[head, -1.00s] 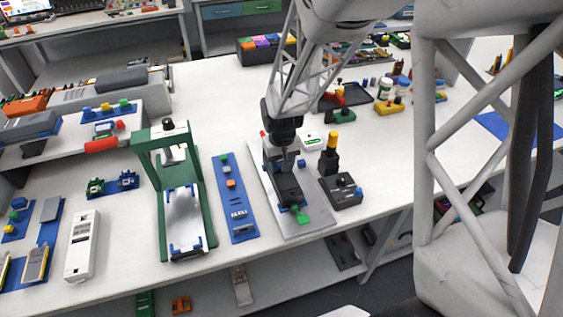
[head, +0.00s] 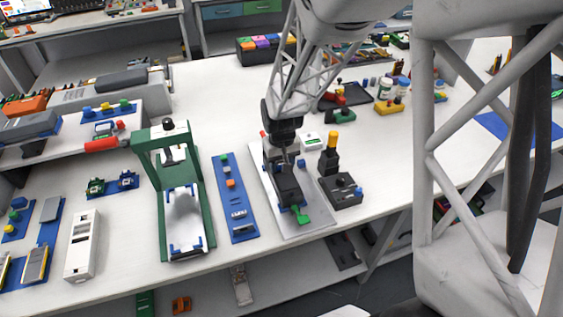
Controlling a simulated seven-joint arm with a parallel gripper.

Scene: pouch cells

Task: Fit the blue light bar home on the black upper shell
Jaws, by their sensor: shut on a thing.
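My gripper (head: 288,163) points down over the grey plate (head: 309,225) near the table's front edge. Its narrow fingers are shut on a small part that is too small and dark to make out. A black boxy piece (head: 289,189), which looks like the black upper shell, lies on the plate just below and in front of the fingers. I cannot tell whether the held part touches it. I cannot clearly pick out the blue light bar. A green tab (head: 303,218) sticks out at the front end of the black piece.
A black box with a knob (head: 341,190) and a yellow-topped post (head: 333,140) stand close on the right. A blue strip with small parts (head: 236,205) lies to the left. Beyond it stands a green press frame (head: 209,225). The table behind the strip is clear.

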